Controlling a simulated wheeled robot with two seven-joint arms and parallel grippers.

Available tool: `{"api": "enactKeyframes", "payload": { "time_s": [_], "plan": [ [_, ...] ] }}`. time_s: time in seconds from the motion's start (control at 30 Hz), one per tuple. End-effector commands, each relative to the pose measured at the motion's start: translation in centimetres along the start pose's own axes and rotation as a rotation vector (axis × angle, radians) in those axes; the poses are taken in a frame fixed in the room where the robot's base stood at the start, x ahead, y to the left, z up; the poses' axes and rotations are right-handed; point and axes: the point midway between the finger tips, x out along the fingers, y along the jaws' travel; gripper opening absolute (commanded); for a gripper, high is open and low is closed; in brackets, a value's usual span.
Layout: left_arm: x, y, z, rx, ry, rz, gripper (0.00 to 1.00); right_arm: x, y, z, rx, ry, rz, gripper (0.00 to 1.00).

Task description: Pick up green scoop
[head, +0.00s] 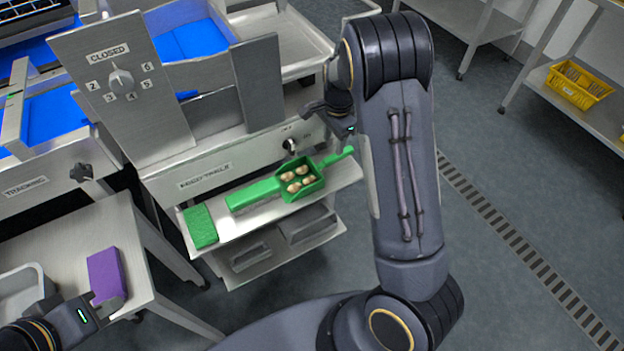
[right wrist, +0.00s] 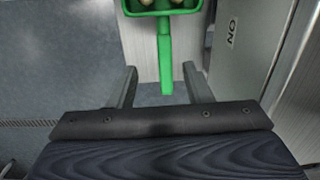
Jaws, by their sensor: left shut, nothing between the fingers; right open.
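The green scoop (head: 316,187) lies on the light shelf below the machine front, with several brown dates (head: 298,180) in its pan. Its handle (head: 340,157) points to the right and back. In the right wrist view the scoop's handle (right wrist: 165,55) points toward my right gripper (right wrist: 160,78), and its end lies between the two spread fingers in the picture; I see no grip on it. In the head view my right gripper (head: 318,110) is above and behind the handle, partly hidden by my arm. My left gripper (head: 90,305) is shut and empty at lower left, near a purple block.
A green block (head: 253,195) and a green pad (head: 200,227) lie left of the scoop on the shelf (head: 240,219). Grey trays (head: 308,224) sit below. The purple block (head: 106,274) is on the left table. The machine front with a knob (head: 290,145) stands close behind the scoop.

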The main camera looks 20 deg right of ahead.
Motion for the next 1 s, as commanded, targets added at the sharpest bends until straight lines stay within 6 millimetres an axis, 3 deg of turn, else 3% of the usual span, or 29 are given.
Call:
{"api": "enactKeyframes", "payload": {
  "time_s": [0.63, 0.97, 1.0],
  "plan": [
    [0.8, -0.4, 0.4, 0.0, 0.0, 0.0, 0.0, 8.4, -1.0, -0.5, 0.024, 0.025, 0.016, 0.45],
    [0.8, -0.4, 0.4, 0.0, 0.0, 0.0, 0.0, 9.0, -1.0, -0.4, 0.023, 0.024, 0.012, 0.45],
    [0.8, -0.4, 0.4, 0.0, 0.0, 0.0, 0.0, 9.0, -1.0, -0.5, 0.023, 0.025, 0.012, 0.4]
  ]
}}
